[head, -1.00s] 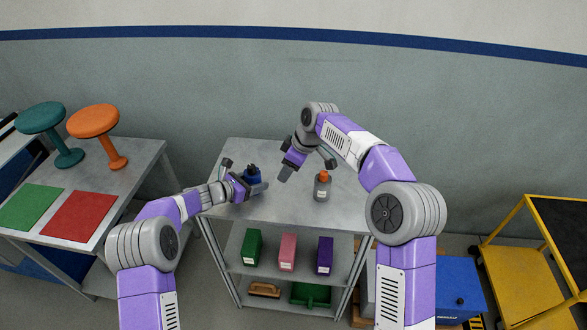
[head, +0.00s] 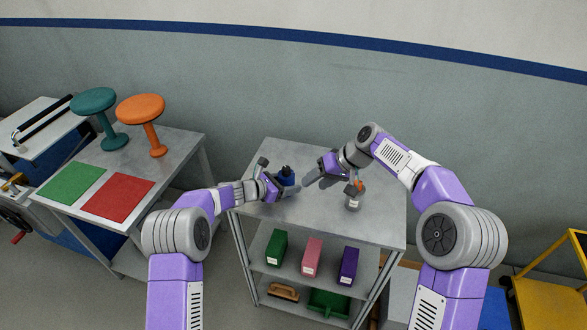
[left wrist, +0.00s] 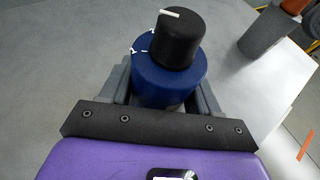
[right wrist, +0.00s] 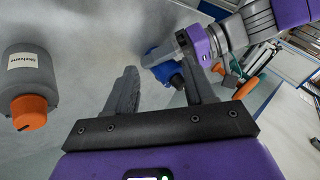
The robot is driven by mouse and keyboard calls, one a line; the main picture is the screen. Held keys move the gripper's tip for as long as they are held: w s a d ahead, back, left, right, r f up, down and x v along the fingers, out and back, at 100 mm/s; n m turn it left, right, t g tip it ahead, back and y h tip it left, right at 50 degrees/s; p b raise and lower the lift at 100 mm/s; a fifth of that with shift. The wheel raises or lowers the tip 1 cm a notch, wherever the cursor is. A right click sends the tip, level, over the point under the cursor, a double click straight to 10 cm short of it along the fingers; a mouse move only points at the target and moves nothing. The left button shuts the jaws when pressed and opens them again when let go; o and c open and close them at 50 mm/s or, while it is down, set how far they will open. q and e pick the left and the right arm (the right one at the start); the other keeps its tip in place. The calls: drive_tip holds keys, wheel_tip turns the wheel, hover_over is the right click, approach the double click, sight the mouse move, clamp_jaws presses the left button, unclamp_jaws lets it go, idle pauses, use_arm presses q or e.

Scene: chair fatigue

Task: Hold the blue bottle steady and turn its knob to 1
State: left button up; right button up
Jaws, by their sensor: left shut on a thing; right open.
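The blue bottle (head: 287,177) stands on the grey table top. My left gripper (head: 284,187) is shut on its body from the left. In the left wrist view the bottle (left wrist: 150,82) sits between the fingers. Its black knob (left wrist: 178,42) has a white pointer line, and white marks show on the blue shoulder; I cannot read any number. My right gripper (head: 313,179) is open and empty, just right of the bottle and pointing at it. In the right wrist view the bottle (right wrist: 160,72) lies beyond the open fingers, apart from them.
Green, pink and purple boxes (head: 312,258) sit on the shelf below. A side table with stools (head: 140,108) is at the left.

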sight(286, 168)
drive_tip(key=w+a+f+m+t+y, duration=0.1)
drive_tip(key=w+a+m, duration=0.1)
drive_tip(key=m, duration=0.7)
drive_tip(key=w+a+f+m+t+y, duration=0.1)
drive_tip(key=w+a+m+t+y, duration=0.1)
drive_tip(key=m, duration=0.7)
drive_tip(key=w+a+f+m+t+y, duration=0.1)
drive_tip(key=w+a+m+t, duration=0.1)
drive_tip(key=m, duration=0.7)
drive_tip(key=shift+w+a, duration=0.8)
drive_tip(key=shift+w, duration=0.3)
drive_tip(key=shift+c, duration=0.5)
clamp_jaws()
drive_tip(key=shift+y, duration=0.3)
